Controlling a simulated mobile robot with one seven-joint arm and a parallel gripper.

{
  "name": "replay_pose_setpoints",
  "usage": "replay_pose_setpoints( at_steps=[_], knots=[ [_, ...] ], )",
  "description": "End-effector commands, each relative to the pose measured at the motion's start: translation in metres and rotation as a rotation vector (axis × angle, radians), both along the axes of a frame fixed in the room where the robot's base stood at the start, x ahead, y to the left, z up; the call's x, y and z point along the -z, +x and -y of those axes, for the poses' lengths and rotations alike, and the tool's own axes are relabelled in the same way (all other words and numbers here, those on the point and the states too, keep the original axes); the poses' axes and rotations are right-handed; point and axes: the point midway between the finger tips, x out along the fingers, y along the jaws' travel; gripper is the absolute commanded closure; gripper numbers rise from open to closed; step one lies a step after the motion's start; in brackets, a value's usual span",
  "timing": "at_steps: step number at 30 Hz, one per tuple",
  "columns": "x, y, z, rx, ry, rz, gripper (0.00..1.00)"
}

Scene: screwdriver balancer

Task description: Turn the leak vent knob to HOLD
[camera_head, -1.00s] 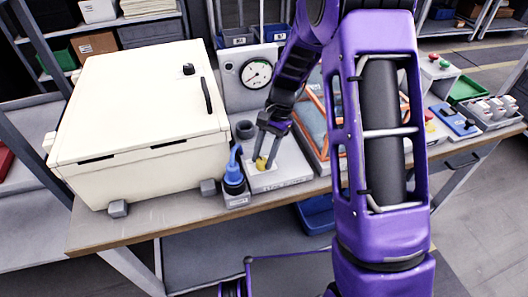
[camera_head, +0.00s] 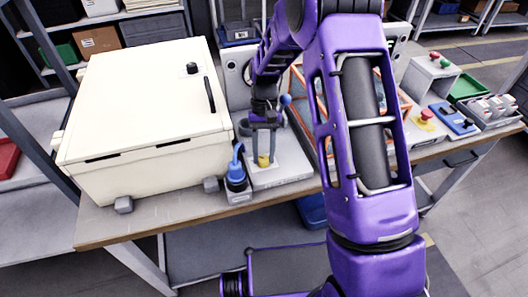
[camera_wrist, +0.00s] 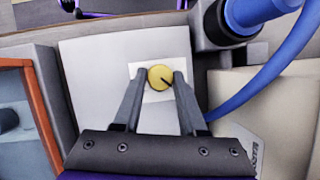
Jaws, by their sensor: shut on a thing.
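The leak vent knob is a small round yellow knob (camera_wrist: 160,77) with a dark pointer line, on a white label plate (camera_wrist: 143,70) of a light grey panel box. In the wrist view its line points toward the lower right. It also shows in the head view (camera_head: 263,160). My gripper (camera_wrist: 157,80) points down at the knob, with one finger on each side of it, and is shut on it. The label's text, including HOLD, is too small or hidden to read.
A blue hose connector (camera_head: 236,170) stands close left of the panel box, its hose near my finger in the wrist view. A large cream cabinet (camera_head: 145,120) stands further left. An orange-framed case (camera_wrist: 28,100) is on the other side.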

Motion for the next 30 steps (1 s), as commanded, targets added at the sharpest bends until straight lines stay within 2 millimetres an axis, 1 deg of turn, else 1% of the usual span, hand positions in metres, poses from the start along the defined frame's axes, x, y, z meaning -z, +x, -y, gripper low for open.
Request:
replay_pose_setpoints(
  at_steps=[16,17,18,21,30],
  knots=[
    [-0.0003,0.0004,-0.0004,-0.023,0.001,0.002,1.0],
    [-0.0003,0.0004,-0.0004,-0.023,0.001,0.002,0.54],
    [-0.0002,0.0004,-0.0004,-0.022,0.001,0.002,0.46],
    [-0.0002,0.0004,-0.0004,-0.022,0.001,0.001,0.29],
    [-0.001,0.0006,-0.0002,-0.022,0.0,0.001,0.29]
  ],
)
